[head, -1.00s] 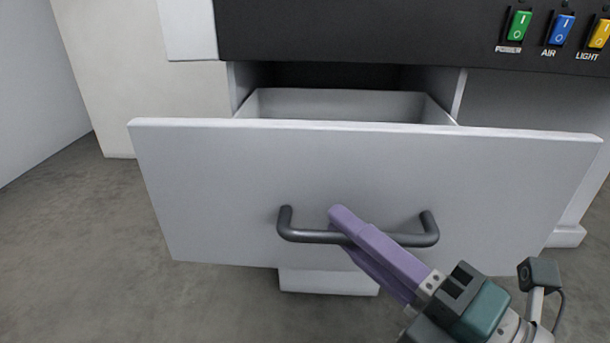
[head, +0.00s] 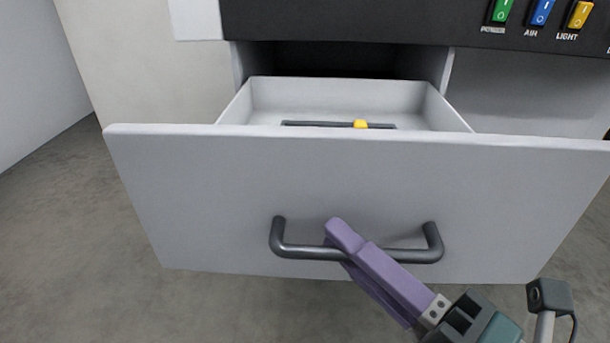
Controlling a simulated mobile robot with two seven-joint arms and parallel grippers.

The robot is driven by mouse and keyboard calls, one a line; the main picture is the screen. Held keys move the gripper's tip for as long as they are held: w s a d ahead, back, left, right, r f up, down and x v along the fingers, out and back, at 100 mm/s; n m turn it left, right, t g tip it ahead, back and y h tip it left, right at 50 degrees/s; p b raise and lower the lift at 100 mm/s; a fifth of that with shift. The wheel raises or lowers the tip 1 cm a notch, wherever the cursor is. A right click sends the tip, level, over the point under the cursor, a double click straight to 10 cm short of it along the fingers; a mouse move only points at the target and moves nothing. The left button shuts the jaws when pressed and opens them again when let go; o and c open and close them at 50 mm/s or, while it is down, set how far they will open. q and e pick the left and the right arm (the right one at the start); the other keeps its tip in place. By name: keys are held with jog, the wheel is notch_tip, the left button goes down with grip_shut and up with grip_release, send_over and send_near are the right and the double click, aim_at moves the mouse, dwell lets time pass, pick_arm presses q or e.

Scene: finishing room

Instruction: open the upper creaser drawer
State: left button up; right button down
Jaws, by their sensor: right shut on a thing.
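The drawer (head: 200,190) has a wide light grey front and stands pulled out from the machine, with its inside partly visible. A dark grey bar handle (head: 300,252) runs across the lower part of its front. My right gripper (head: 345,248), with purple fingers, is shut on the handle near its middle. A dark bar with a yellow piece (head: 361,124) lies inside the drawer, partly hidden by the front panel. My left gripper is not in view.
The black machine panel (head: 350,22) above carries green, blue and yellow switches at the upper right. A pale wall or side panel (head: 130,75) stands behind at left. Bare grey floor (head: 70,240) lies at left and below the drawer.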

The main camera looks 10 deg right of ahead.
jog(key=c, duration=0.9)
grip_release()
jog(key=shift+o, duration=0.2)
jog(key=p+v, duration=0.1)
jog(key=v, duration=0.9)
jog(key=shift+r, duration=0.1)
